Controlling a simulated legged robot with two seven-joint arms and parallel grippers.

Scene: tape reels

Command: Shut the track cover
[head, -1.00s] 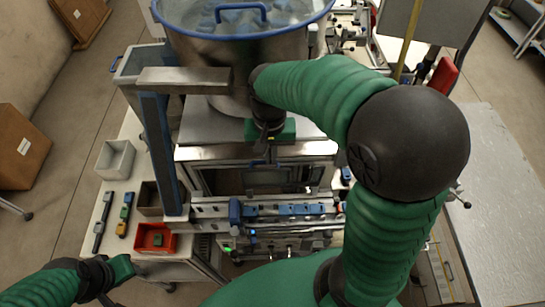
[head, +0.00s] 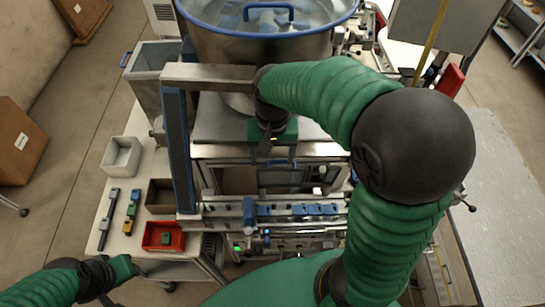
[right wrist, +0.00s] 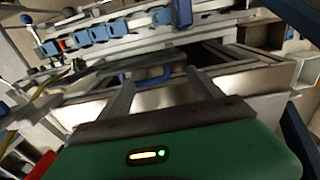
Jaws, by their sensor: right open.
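The metal track (head: 220,212) runs across the bench front in the head view and carries several blue blocks (head: 314,210). A taller blue piece (head: 249,211) stands at the left end of this row, perhaps the track cover; I cannot tell for sure. In the right wrist view the track (right wrist: 110,45) crosses the top, with a dark blue upright piece (right wrist: 183,13) on it. My right gripper (head: 266,152) is open and empty, behind the track and below the pot. Its two fingers show apart in the wrist view (right wrist: 160,85). My left gripper (head: 134,268) is low at the left, its jaws unclear.
A large pot (head: 262,40) stands behind my right gripper. A metal post with a crossbar (head: 180,150) rises at its left. A red tray (head: 162,236), a dark bin (head: 160,195) and a white bin (head: 121,156) sit on the left table. A blue handle (right wrist: 146,76) lies between the fingers in the wrist view.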

